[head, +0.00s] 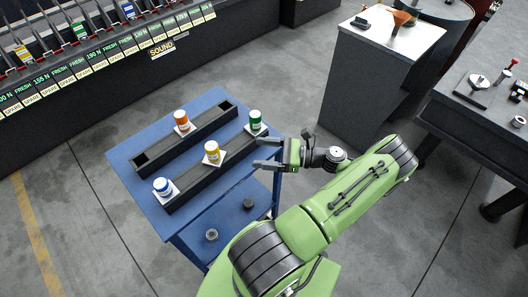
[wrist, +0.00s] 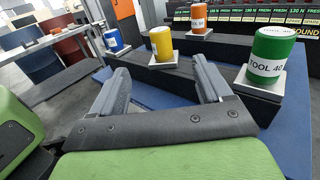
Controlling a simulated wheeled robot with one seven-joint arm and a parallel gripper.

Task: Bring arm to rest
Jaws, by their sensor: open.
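My green arm reaches in from the lower right in the head view. My gripper (head: 262,154) is open and empty, at the right edge of the blue cart (head: 131,150), close to the green barrel. In the wrist view the two fingers of my gripper (wrist: 160,85) stand apart with nothing between them. The green barrel (head: 255,121), labelled TOOL 40, stands upright on a white plate; it also shows in the wrist view (wrist: 270,58), right of the fingers and apart from them.
A yellow barrel (head: 212,148), an orange barrel (head: 181,119) and a blue barrel (head: 162,186) stand on the dark rails. A grey cabinet (head: 360,95) is at the upper right, a dark workbench (head: 450,120) further right. A labelled rack (head: 85,68) runs along the upper left.

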